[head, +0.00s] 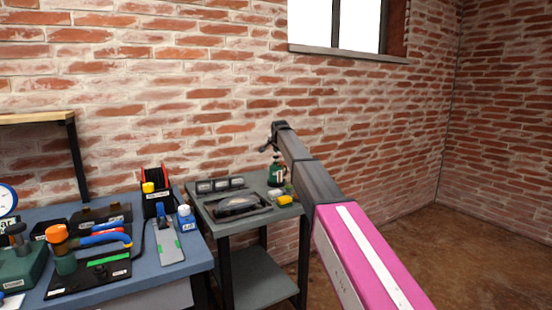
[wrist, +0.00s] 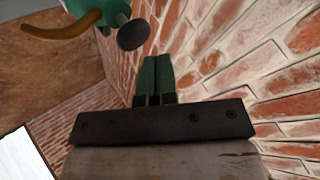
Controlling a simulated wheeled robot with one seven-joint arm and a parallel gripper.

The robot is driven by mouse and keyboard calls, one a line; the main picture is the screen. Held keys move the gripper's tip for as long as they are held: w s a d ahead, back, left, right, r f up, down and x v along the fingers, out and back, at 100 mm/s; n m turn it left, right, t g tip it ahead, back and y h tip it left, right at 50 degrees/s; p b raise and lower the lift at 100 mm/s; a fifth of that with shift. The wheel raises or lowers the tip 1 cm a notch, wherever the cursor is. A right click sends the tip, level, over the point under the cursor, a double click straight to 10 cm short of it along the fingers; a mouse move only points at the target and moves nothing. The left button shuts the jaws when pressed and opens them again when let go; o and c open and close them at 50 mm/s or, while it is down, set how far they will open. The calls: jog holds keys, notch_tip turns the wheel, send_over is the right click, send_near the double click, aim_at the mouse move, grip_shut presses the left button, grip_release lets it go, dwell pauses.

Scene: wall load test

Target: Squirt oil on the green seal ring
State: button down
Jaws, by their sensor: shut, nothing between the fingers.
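My gripper shows in the wrist view (wrist: 154,68) with its two green fingers together and nothing between them. In the head view my arm reaches over the grey side table, its dark end above a small dark green bottle with a pale label (head: 277,176). In the wrist view a green body with an orange-brown spout and dark round knob (wrist: 133,35) is at the top, apart from the fingers; it may be an oil can. I cannot make out a green seal ring; a green strip (head: 103,261) lies on a black board.
The grey side table (head: 232,228) also holds a dark tray (head: 240,206) and a yellow item (head: 284,200). A brick wall stands close behind.

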jog(key=shift+r, duration=2.5)
